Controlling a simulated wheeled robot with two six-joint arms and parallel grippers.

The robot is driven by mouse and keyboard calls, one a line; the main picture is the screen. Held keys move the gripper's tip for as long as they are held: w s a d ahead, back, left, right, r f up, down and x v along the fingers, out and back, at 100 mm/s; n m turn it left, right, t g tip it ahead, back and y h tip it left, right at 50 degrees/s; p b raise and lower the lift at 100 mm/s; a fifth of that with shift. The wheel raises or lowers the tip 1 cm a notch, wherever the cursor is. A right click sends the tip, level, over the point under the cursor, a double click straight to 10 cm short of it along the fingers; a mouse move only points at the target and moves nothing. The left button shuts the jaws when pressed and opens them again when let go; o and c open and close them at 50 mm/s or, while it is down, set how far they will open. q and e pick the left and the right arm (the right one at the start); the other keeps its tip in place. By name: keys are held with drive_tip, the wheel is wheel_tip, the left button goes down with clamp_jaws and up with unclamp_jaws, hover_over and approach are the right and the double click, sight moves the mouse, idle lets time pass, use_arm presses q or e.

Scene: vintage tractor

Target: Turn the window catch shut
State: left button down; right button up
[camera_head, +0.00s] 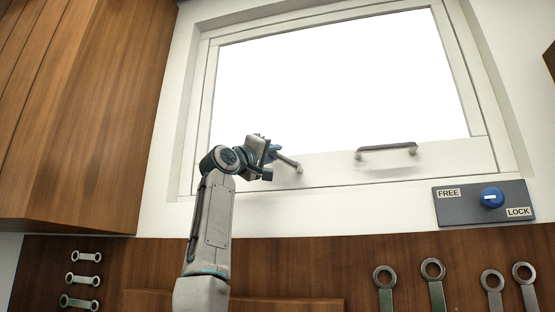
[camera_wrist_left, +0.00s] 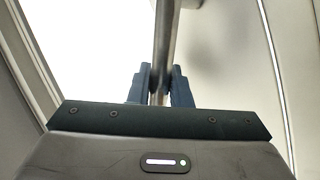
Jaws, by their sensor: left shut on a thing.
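A white-framed window (camera_head: 330,172) fills the upper head view. The left wrist view shows the bar (camera_wrist_left: 165,45) between the two dark fingers (camera_wrist_left: 158,88). Its far part is hidden by the gripper in the head view. A blue knob (camera_head: 492,198) with a short white mark sits on a grey panel (camera_head: 460,212) labelled FREE and LOCK, right below the window. I cannot tell which label the mark points to. My right gripper is not in view.
A dark bar handle (camera_head: 386,148) is on the lower window frame, right of my left gripper. A wooden cabinet (camera_head: 90,110) stands at the left. Several wrenches hang on the wooden board (camera_head: 300,262) below.

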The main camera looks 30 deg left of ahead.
use_arm(q)
drive_tip(key=f+n+y+b, duration=0.1)
drive_tip(key=n+t+y+b, duration=0.1)
drive_tip(key=n, duration=0.1)
drive_tip(key=f+n+y+b, duration=0.1)
drive_tip(key=n, duration=0.1)
drive_tip(key=shift+s+a+f+t, duration=0.15)
drive_tip(key=shift+a+f+t, duration=0.2)
drive_tip(key=shift+a+t, duration=0.05)
drive_tip(key=shift+a+f+n+y+b, duration=0.1)
drive_tip(key=shift+f+n+y+b, duration=0.25)
drive_tip(key=shift+n+y, duration=0.5)
drive_tip(key=shift+f+n+y+b, duration=0.15)
drive_tip(key=shift+n+y+b, duration=0.45)
drive_tip(key=shift+n, duration=0.5)
drive_tip(key=shift+a+f+n+y+b, duration=0.1)
drive_tip(key=shift+f+n+y+b, duration=0.25)
drive_tip(key=shift+n+y, duration=0.5)
drive_tip(key=shift+n, duration=0.3)
drive_tip(key=c, duration=1.4)
unclamp_jaws()
drive_tip(key=shift+o, duration=0.2)
